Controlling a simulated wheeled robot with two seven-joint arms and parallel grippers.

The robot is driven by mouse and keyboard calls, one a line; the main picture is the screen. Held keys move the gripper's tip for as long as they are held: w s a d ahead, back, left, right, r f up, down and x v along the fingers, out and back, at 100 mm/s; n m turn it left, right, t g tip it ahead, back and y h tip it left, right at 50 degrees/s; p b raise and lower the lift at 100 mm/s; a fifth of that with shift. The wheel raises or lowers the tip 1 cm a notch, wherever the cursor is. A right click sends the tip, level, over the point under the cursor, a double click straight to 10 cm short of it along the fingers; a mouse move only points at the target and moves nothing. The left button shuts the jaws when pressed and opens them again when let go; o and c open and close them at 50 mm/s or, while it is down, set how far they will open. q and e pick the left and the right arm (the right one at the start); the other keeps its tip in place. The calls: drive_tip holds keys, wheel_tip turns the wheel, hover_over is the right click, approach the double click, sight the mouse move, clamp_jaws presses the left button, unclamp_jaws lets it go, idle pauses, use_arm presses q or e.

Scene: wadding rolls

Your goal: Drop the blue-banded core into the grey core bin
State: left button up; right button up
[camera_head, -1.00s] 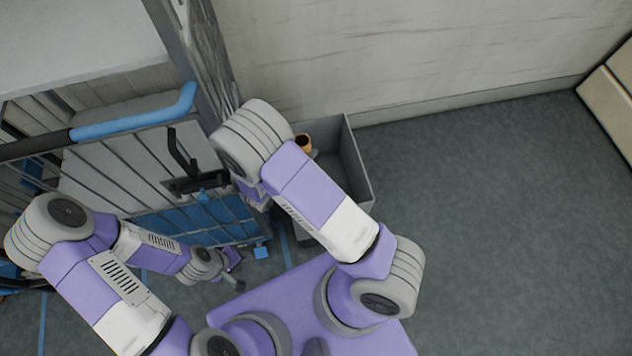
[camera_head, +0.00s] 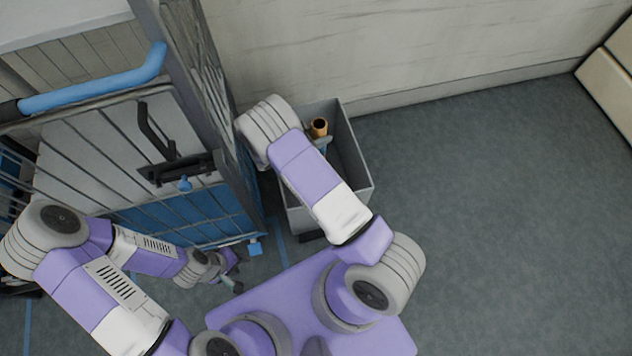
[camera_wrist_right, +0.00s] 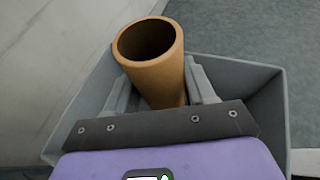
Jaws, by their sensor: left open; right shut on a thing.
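The core (camera_head: 319,127) is a brown cardboard tube with an open top end, and it also shows large in the right wrist view (camera_wrist_right: 158,70). No blue band can be made out on it. My right gripper (camera_wrist_right: 163,88) is shut on the core, with one grey finger on each side. The grey core bin (camera_head: 357,168) is an open box by the wall. In the right wrist view, the bin's walls (camera_wrist_right: 240,73) surround the gripper and core; the core's lower end is hidden. My left gripper (camera_head: 235,277) is open and empty, low beside the cage trolley.
A cage trolley (camera_head: 170,165) with a blue handle (camera_head: 95,88) stands left of the bin, close to my right arm. The pale wall (camera_head: 420,45) runs behind the bin. The floor (camera_head: 490,190) to the right is clear. Beige panels (camera_head: 608,98) stand far right.

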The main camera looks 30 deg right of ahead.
sight(318, 124)
drive_tip(key=shift+f+b, duration=0.4)
drive_tip(key=shift+f, duration=0.55)
drive_tip(key=o, duration=1.5)
wheel_tip(318, 124, up, 10)
drive_tip(key=p, duration=0.4)
